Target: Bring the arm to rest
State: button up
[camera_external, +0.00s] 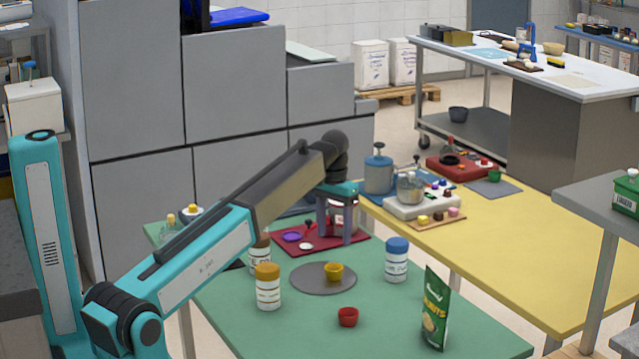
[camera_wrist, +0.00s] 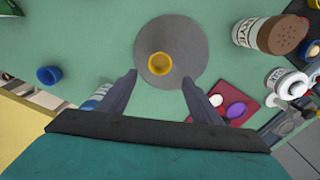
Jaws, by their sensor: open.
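My gripper (camera_external: 335,240) hangs from my bent arm, its fingers pointing down over the far part of the green table (camera_external: 260,336). In the wrist view my gripper (camera_wrist: 159,75) has its two fingers spread wide with nothing between them. In that view, a small yellow cup (camera_wrist: 160,65) stands on a round grey mat (camera_wrist: 188,38) just beyond the fingertips. The cup (camera_external: 334,272) and mat (camera_external: 308,284) also show in the external view, nearer the camera than the gripper. My fingers partly hide a red tray (camera_external: 300,233) behind them.
A yellow table (camera_external: 500,270) adjoins at right. Grey cabinets (camera_external: 135,70) rise behind the green table.

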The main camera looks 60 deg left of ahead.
aim_at(334, 265)
notch_tip(334, 265, down, 11)
jog(key=shift+f+p, duration=0.1)
jog(key=shift+p, duration=0.95)
jog(key=shift+r+b, duration=0.55)
jog(key=shift+r, duration=1.85)
jog(key=shift+o, duration=0.2)
